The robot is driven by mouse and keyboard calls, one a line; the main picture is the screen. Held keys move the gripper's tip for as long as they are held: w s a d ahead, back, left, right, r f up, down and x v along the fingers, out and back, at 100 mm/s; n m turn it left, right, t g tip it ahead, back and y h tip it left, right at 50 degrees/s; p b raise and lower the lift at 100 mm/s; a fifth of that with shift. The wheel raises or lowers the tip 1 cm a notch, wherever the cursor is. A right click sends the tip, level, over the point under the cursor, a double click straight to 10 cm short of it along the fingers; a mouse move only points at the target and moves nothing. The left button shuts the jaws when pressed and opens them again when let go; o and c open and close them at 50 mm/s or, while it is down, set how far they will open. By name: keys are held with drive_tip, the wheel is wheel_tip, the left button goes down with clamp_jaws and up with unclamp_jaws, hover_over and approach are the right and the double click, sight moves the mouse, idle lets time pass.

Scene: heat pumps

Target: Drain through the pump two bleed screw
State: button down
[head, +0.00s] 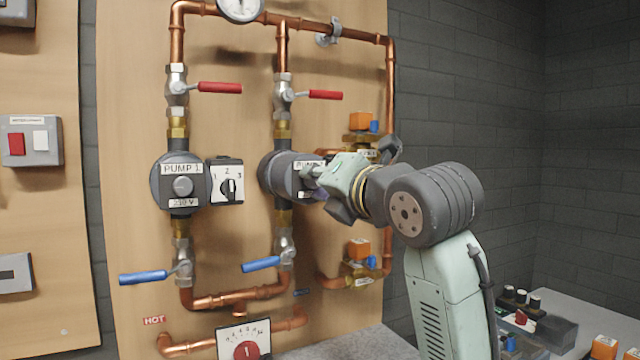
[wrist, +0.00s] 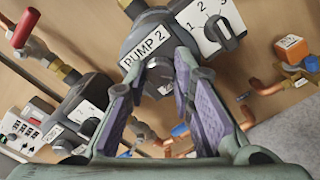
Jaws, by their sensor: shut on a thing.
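Pump two (head: 274,176) is a dark grey round pump on the right copper branch, with its PUMP 2 label clear in the wrist view (wrist: 147,50). My gripper (head: 314,180) reaches it from the right and hides much of its face. In the wrist view my gripper (wrist: 166,78) has its purple-padded fingers closed in at the centre of the pump face, just below the label. They are shut on the bleed screw there, which the fingertips mostly hide. Pump one (head: 181,182) stands to the left with its grey centre screw bare.
Red-handled valves (head: 220,88) sit above the pumps and blue-handled valves (head: 145,277) below, all with handles sideways. A speed dial (head: 228,185) is beside pump one. A bench (head: 575,305) with loose parts stands at lower right. Brass fittings with orange boxes (head: 359,248) line the right pipe.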

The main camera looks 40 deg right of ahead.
drive_tip(key=shift+n, duration=3.7)
drive_tip(key=c, duration=1.4)
unclamp_jaws()
drive_tip(key=shift+o, duration=0.2)
drive_tip(key=v, duration=1.2)
